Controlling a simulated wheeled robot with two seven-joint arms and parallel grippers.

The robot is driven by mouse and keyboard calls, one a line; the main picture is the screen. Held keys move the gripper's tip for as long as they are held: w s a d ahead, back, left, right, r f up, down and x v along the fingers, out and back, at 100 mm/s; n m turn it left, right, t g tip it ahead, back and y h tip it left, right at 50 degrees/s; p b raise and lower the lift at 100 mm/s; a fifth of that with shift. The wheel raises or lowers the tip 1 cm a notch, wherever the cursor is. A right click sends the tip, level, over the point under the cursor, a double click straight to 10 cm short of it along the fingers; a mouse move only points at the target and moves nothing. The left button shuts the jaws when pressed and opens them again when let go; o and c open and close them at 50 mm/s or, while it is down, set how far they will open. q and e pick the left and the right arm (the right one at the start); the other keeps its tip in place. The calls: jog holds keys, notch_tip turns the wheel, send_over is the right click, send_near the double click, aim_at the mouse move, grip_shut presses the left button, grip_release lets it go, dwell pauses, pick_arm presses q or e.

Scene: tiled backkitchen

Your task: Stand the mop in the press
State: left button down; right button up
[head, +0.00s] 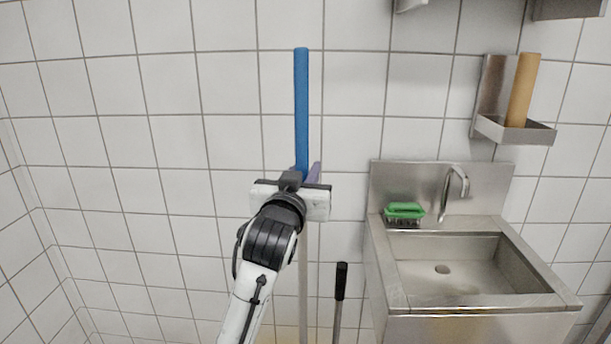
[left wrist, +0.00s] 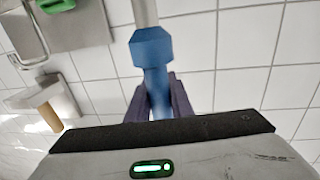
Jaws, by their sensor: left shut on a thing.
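The mop's blue handle grip (head: 301,105) stands nearly upright in front of the tiled wall. Its pale pole (head: 303,270) runs down below my left gripper (head: 304,176) and out of the picture. My left gripper is shut around the lower part of the blue grip. In the left wrist view the blue grip (left wrist: 152,50) passes between the dark fingers (left wrist: 160,98). The mop head is out of view. A black-handled metal lever (head: 341,281) rises at the bottom, right of the pole; it may belong to the press, whose body I cannot make out. My right gripper is not in view.
A steel sink (head: 460,265) with a tap (head: 455,185) stands at the right. A green brush (head: 404,211) lies on its back ledge. A steel wall shelf (head: 515,131) holds a tan cylinder (head: 523,90). The wall left of the mop is clear.

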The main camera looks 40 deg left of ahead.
pick_arm(q)
jog(key=shift+f, duration=0.1)
jog(key=c, duration=1.6)
grip_release()
jog(key=shift+f, duration=0.15)
jog(key=shift+o, duration=0.2)
jog(key=v, duration=0.7)
jog(key=shift+s, duration=0.3)
jog(key=shift+d, duration=0.15)
